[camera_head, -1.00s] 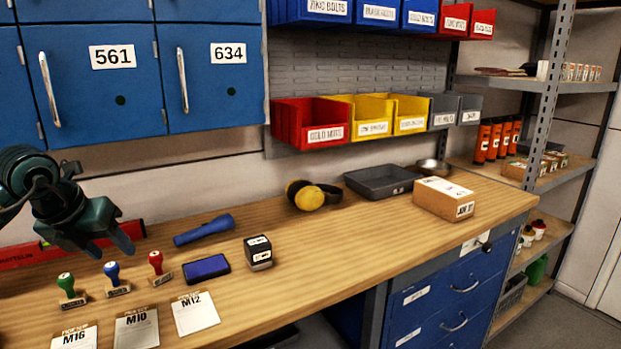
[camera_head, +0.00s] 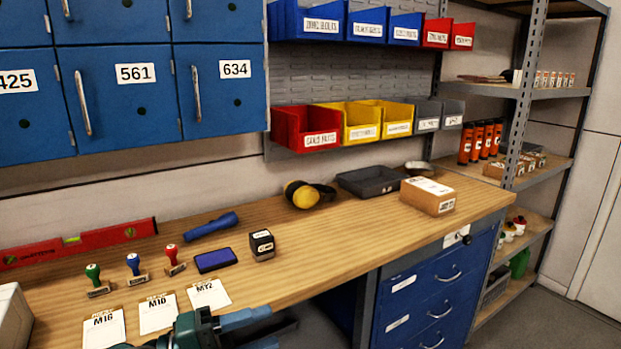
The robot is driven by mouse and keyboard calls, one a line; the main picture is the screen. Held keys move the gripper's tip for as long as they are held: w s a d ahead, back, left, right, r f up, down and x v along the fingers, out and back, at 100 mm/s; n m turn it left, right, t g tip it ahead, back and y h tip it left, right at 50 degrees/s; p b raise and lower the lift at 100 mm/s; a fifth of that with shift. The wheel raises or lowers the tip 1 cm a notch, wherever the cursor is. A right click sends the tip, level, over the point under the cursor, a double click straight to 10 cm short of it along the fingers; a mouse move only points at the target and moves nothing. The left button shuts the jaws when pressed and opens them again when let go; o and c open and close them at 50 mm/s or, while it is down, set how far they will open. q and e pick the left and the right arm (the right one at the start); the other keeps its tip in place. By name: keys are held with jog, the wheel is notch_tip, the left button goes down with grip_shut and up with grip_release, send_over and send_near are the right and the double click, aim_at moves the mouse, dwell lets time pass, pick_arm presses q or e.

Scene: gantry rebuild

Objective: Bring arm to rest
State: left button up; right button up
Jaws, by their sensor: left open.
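My left gripper (camera_head: 268,328) is at the bottom edge of the head view, in front of the bench's front edge and over the gap beside the drawers. Its dark green body is partly cut off by the frame. Its two blue-grey fingers point right, apart, with nothing seen between them. My right gripper is not in view.
The wooden bench (camera_head: 330,232) holds cards, stamps with green (camera_head: 94,275), blue and red handles, an ink pad (camera_head: 215,260), a black stamp (camera_head: 262,244), a blue torch (camera_head: 210,227), a red level (camera_head: 80,243), ear muffs (camera_head: 303,195), a grey tray (camera_head: 372,181) and a carton (camera_head: 427,195).

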pick_arm(q)
jog(key=s+a+f+n+t+y+p, duration=0.1)
jog(key=s+a+f+n+t+y, duration=0.15)
jog(key=f+n+t+y, duration=0.6)
jog(key=s+a+f+n+t+y+p, duration=0.1)
jog(key=s+a+f+n+y, duration=0.2)
jog(key=n, duration=1.1)
jog(key=s+f+n+g+y, duration=0.3)
jog(key=s+f+n+g, duration=0.2)
jog(key=s+f, duration=0.4)
notch_tip(320, 180, down, 3)
jog(key=shift+s+a+r+n+p, duration=0.15)
jog(key=shift+s+a+n+p, duration=0.2)
